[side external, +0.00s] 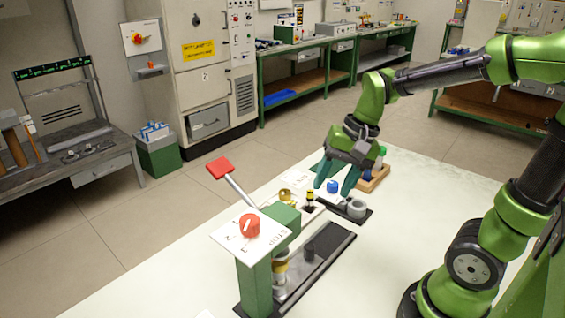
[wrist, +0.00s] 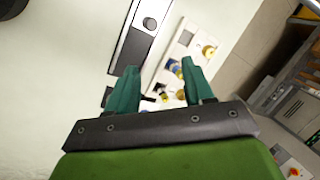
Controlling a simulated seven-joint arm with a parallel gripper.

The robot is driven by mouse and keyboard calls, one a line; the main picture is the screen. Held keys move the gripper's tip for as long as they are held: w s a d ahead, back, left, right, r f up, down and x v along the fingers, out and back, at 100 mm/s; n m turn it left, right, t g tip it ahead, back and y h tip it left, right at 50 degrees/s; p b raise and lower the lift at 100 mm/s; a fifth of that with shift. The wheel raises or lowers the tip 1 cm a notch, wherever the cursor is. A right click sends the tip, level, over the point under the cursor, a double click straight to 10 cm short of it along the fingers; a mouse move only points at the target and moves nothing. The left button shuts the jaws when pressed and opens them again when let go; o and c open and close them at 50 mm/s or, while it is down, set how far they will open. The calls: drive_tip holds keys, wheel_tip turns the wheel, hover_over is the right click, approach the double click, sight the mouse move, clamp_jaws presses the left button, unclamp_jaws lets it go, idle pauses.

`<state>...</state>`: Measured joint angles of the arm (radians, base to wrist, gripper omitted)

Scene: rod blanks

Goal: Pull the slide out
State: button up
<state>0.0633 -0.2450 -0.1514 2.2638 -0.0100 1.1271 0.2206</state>
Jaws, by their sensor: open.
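In the wrist view my gripper (wrist: 160,68) also shows both fingers spread. The rail's near part is partly hidden by a green post.
A green post carries a white panel with a red dial (side external: 249,225). A red-handled lever (side external: 220,168) leans up behind it. Table right of the rail is clear.

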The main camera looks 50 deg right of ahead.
sight(310, 246)
drive_tip(key=a+f+m+g, duration=0.1)
drive_tip(key=f+m, duration=0.1)
drive_tip(key=f, duration=0.3)
drive_tip(key=w+a+f+m+y, duration=0.1)
drive_tip(key=a+f+m, duration=0.1)
drive_tip(key=f, duration=0.4)
drive_tip(key=a+f+m+g, duration=0.1)
drive_tip(key=f+m, duration=0.2)
drive_tip(key=f, duration=0.2)
drive_tip(key=shift+w+a+f+m+g+y, duration=0.25)
drive_tip(key=shift+w+a+m+g+y, duration=0.05)
drive_tip(key=shift+w+a+m, duration=0.1)
drive_tip(key=shift+c, duration=0.3)
clamp_jaws()
drive_tip(key=shift+d, duration=0.1)
